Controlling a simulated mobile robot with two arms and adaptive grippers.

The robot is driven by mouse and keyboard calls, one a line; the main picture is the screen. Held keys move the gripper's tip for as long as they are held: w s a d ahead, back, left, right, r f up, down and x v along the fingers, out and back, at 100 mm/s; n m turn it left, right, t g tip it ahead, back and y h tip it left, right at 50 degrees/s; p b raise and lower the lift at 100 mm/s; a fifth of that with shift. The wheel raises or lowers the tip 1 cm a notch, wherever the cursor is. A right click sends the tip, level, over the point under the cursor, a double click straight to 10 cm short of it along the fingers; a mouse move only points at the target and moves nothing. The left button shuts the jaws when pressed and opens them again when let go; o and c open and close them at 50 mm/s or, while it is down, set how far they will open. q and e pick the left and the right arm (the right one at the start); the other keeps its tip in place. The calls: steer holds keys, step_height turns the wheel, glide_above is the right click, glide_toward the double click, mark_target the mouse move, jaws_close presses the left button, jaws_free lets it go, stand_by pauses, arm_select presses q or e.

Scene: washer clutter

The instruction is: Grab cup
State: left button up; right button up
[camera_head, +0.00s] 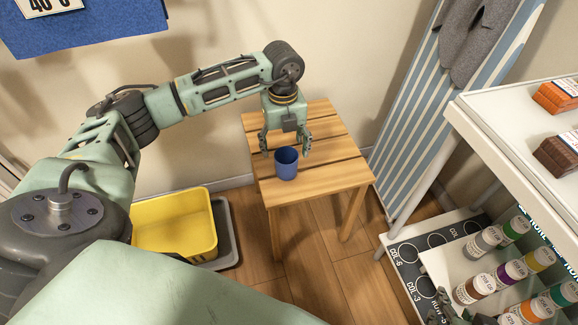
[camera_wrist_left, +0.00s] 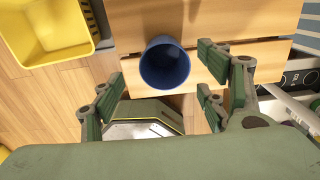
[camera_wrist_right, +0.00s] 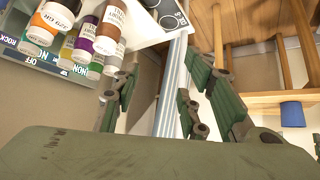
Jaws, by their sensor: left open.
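A blue cup (camera_head: 286,164) stands upright near the front of a slatted wooden stool (camera_head: 330,178). My left gripper (camera_head: 286,143) is open just above and behind the cup in the head view, its fingers pointing down with one to each side. In the left wrist view the cup's open mouth (camera_wrist_left: 165,63) lies beyond the gap between the open fingers (camera_wrist_left: 160,92), and the cup looks empty. My right gripper (camera_wrist_right: 163,95) is open and empty in its wrist view. There the cup (camera_wrist_right: 292,114) shows far off at the right.
A yellow bin (camera_head: 175,225) stands on the floor left of the stool, by a grey tray (camera_head: 228,235). A white shelf (camera_head: 500,130) with several labelled bottles (camera_head: 490,238) is at the right. A striped ironing board (camera_head: 410,115) leans on the wall behind.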

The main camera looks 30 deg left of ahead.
mark_target(285, 157)
arm_select(q)
step_height(285, 157, down, 5)
steer(key=shift+w+d+r+b, duration=0.1)
steer(key=shift+b, duration=0.7)
steer(key=shift+f, duration=0.2)
arm_select(e)
steer(key=w+a+r+t+y, duration=0.1)
steer(key=w+a+r+t, duration=0.1)
steer(key=w+r+t, duration=0.2)
step_height(285, 157, up, 2)
steer(key=shift+w+a+r+t, duration=0.2)
steer(key=shift+w+t, duration=0.2)
steer(key=shift+w, duration=0.75)
arm_select(q)
steer(key=shift+c, duration=0.5)
steer(key=c, duration=1)
arm_select(e)
steer(key=shift+f, duration=0.1)
arm_select(q)
steer(key=shift+r, duration=0.1)
